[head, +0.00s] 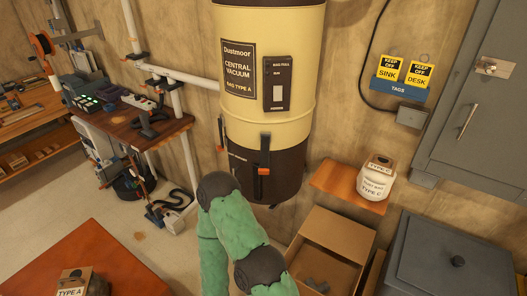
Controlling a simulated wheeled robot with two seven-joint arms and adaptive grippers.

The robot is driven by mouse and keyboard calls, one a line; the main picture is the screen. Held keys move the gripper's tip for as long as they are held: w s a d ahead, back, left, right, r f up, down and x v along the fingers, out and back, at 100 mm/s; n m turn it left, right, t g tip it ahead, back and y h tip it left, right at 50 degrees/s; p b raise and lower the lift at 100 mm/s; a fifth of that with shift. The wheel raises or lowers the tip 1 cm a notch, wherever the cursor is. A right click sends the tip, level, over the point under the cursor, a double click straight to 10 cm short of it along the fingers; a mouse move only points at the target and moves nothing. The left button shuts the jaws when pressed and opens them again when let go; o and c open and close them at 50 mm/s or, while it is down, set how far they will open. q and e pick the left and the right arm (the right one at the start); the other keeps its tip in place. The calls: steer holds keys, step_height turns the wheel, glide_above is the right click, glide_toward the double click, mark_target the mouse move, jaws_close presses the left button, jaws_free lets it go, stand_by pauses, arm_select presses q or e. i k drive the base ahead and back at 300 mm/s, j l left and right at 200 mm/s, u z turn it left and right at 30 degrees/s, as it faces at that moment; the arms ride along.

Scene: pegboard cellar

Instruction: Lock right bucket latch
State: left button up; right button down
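The tan central vacuum canister (270,100) hangs on the wall, with a dark brown bucket (287,180) at its bottom. A black latch with an orange tab (264,160) spans the seam at the bucket's front. Another black latch with an orange tip (220,134) shows at the bucket's left edge. I cannot tell whether either is locked. No latch shows on the bucket's far right side. A green arm of mine with dark joints (218,190) rises just below the bucket. Neither gripper is in view.
An open cardboard box (330,235) stands on the floor right of my arm, beside a dark grey lidded bin (455,258). A small wooden shelf (335,180) holds a white Type C bag. An orange-brown table (110,262) is at lower left.

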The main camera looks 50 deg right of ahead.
mark_target(264, 170)
steer(key=z, duration=1.75)
